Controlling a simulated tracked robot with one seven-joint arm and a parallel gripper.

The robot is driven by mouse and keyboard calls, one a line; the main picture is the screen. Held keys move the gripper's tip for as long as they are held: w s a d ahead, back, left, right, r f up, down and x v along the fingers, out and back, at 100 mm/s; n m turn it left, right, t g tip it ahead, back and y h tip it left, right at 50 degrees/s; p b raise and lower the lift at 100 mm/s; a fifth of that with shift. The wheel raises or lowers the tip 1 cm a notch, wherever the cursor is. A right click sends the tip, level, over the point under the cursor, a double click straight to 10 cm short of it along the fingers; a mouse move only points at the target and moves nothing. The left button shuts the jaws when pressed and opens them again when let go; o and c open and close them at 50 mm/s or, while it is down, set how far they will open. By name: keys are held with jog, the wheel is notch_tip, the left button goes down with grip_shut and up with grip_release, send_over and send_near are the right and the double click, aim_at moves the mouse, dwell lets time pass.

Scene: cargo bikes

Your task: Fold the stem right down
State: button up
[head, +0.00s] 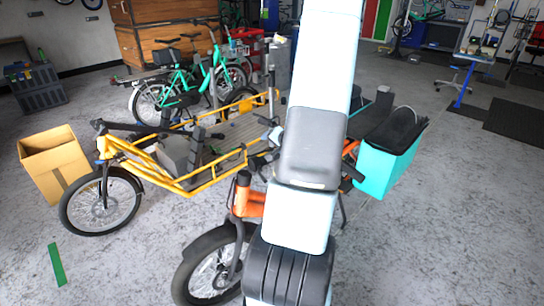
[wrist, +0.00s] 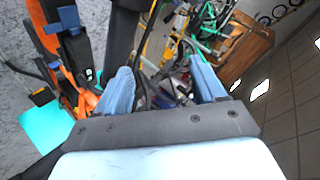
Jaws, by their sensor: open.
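The orange bike (head: 248,205) stands close in front of me in the head view, with my arm across its middle. A short black post (head: 243,180) rises above its orange head tube. In the wrist view, a thick black post (wrist: 122,38), perhaps the stem, stands upright just beyond the left finger. My gripper (wrist: 161,66) is open, its two blue fingers wide apart with nothing clearly held between them. The post appears beside the left finger; I cannot tell whether they touch. My arm hides most of the handlebar area in the head view.
A yellow cargo bike (head: 165,182) stands close on the left, with a cardboard box (head: 52,165) beside it. The orange bike's turquoise box (head: 385,172) is at right. Green bikes (head: 185,85) and a wooden cabinet (head: 165,40) are behind.

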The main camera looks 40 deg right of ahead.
jog(key=s+d+f+m+t, duration=0.35)
jog(key=s+f+m, duration=0.25)
jog(key=f, duration=0.2)
jog(key=shift+t+y, duration=0.35)
jog(key=shift+y, duration=0.05)
jog(key=x, duration=1.3)
jog(key=shift+w+a+f, duration=0.1)
jog(key=shift+w+f, duration=0.05)
jog(key=shift+f, duration=0.15)
